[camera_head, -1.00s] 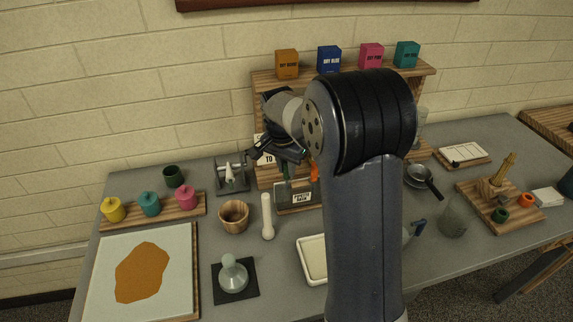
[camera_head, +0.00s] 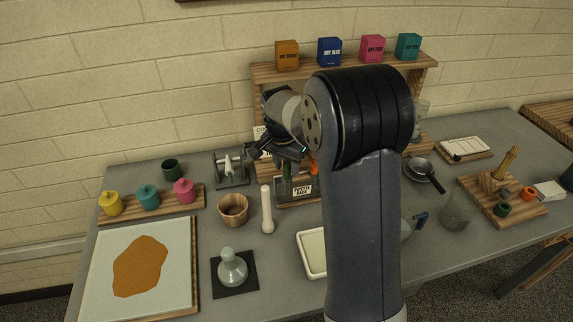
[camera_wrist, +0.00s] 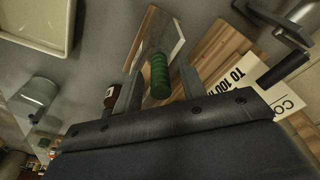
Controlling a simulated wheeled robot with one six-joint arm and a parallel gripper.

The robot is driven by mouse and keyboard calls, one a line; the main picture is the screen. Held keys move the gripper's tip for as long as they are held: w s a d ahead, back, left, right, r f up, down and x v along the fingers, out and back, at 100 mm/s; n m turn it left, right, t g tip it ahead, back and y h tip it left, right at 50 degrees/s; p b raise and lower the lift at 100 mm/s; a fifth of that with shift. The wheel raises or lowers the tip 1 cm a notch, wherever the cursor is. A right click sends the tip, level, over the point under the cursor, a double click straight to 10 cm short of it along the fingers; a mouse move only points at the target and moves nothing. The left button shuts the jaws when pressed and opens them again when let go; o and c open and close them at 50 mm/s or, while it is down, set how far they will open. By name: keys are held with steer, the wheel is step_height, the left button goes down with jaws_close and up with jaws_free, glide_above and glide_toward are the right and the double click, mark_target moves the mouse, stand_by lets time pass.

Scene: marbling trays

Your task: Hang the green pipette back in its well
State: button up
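The green pipette shows its ribbed green bulb (camera_wrist: 159,76) between the two fingers of my gripper (camera_wrist: 160,86) in the wrist view. A gap shows on each side of the bulb, so the fingers look open around it. Its stem runs down toward the labelled pipette bath and is hard to make out. In the head view my gripper (camera_head: 285,151) is above the pipette bath (camera_head: 298,191), and a bit of green (camera_head: 287,169) shows just under it. I cannot tell how deep the stem sits in its well. An orange pipette (camera_head: 314,165) stands at the bath's right.
A wooden shelf (camera_head: 262,73) with coloured boxes stands behind. A wooden bowl (camera_head: 233,210), white pestle-like tool (camera_head: 267,212), flask (camera_head: 232,268) and cream tray (camera_head: 311,252) are in front. My arm hides the table's middle. A marbling tray (camera_head: 92,275) lies at front left.

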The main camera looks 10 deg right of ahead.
steer(key=shift+o, duration=0.3)
step_height(320, 180, up, 11)
steer(key=s+a, duration=0.1)
steer(key=shift+f+b, duration=0.15)
steer(key=shift+b, duration=0.3)
steer(key=shift+s+a+f, duration=0.1)
steer(key=f, duration=0.7)
steer(key=w+d+f+p, duration=0.1)
steer(key=f, duration=0.2)
steer(key=shift+d+f, duration=0.1)
steer(key=shift+f, duration=0.3)
step_height(320, 180, up, 3)
steer(key=shift+w+f+p, duration=0.1)
steer(key=shift+f+p, duration=0.1)
steer(key=shift+p, duration=0.55)
steer(key=shift+r, duration=0.3)
steer(key=shift+f, duration=0.1)
